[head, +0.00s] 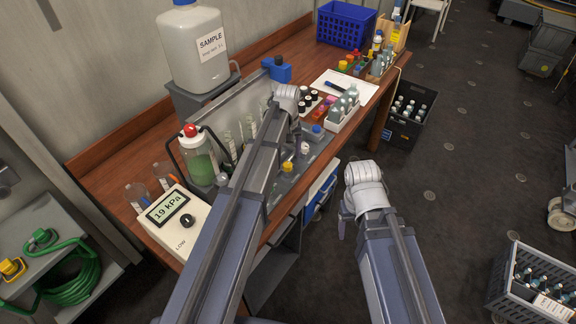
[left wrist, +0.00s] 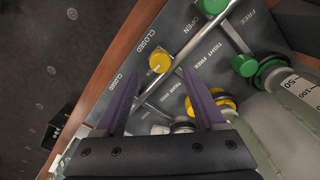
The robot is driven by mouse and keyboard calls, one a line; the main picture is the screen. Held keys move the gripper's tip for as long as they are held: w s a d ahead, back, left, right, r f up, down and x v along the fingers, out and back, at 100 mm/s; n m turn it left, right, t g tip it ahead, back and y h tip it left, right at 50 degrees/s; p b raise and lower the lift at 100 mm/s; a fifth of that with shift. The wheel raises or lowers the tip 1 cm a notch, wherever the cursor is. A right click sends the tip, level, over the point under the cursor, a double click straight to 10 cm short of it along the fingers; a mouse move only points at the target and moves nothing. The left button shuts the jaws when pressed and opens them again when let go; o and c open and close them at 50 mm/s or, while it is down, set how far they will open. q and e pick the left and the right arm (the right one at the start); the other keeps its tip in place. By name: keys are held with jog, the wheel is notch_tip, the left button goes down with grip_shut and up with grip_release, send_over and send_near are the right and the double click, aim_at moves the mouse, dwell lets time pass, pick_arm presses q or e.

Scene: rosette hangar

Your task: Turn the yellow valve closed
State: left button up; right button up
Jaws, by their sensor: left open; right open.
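The yellow valve (head: 287,167) is a small round knob on the grey panel along the bench's front edge. In the left wrist view the yellow valve (left wrist: 160,61) sits on a metal pipe, with CLOSED and OPEN printed beside it. My left gripper (left wrist: 158,98) is open and empty. Its two purple-grey fingers show above the panel, with the valve beyond the gap between their tips, apart from both. My left arm hides part of the panel in the head view. My right gripper (head: 347,217) is open and empty, in front of the bench.
A green valve (left wrist: 212,6) is on the same pipe. Another green knob (left wrist: 245,65) and a second yellow knob (left wrist: 225,102), partly behind a finger, lie nearer the glassware. A gauge box (head: 172,216) reads 19 kPa. A vial rack (head: 342,112) stands farther along the bench.

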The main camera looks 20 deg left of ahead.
aim_at(287, 164)
pick_arm(q)
notch_tip(287, 164, down, 6)
jog(key=b, duration=0.4)
jog(key=shift+r, duration=0.25)
jog(key=shift+c, duration=0.3)
grip_shut()
